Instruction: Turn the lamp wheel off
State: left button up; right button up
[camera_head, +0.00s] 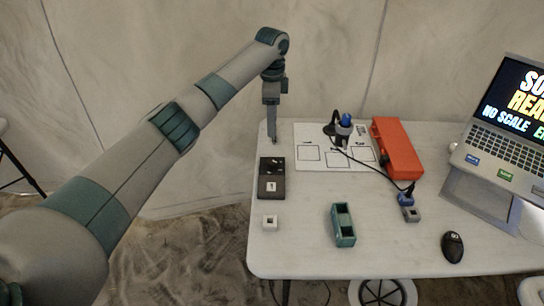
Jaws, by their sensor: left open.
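My left arm reaches in from the left, and its gripper (274,139) points down over the table's back left corner. It is open, and I see nothing between its fingers. Below it lies a flat black box (271,178) with a white label and small dark parts on top. A small dark device with a blue top (345,121), possibly the lamp, stands on the white marked sheet (308,166) to the right of the gripper. A black cable runs from it to the right. I cannot make out a lamp wheel for certain. My right gripper is out of view.
An orange case (398,147) lies right of the sheet. A laptop (507,135) sits on a stand at the right. A white block (270,222), a teal hollow block (343,225), a blue-grey part (408,207) and a black mouse (453,246) lie nearer the front. The table's (305,245) front left is mostly clear.

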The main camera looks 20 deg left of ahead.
pick_arm(q)
jog(key=p, duration=0.2)
send_over(272, 160)
notch_tip(272, 160, down, 9)
jog(key=shift+s+r, duration=0.1)
jog(key=shift+s, duration=0.05)
notch_tip(272, 160, down, 5)
jog(key=shift+f, duration=0.85)
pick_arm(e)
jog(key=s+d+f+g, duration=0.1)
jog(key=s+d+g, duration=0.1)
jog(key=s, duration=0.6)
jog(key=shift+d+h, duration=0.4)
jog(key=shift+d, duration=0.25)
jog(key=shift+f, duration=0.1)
pick_arm(q)
jog(key=c, duration=1.1)
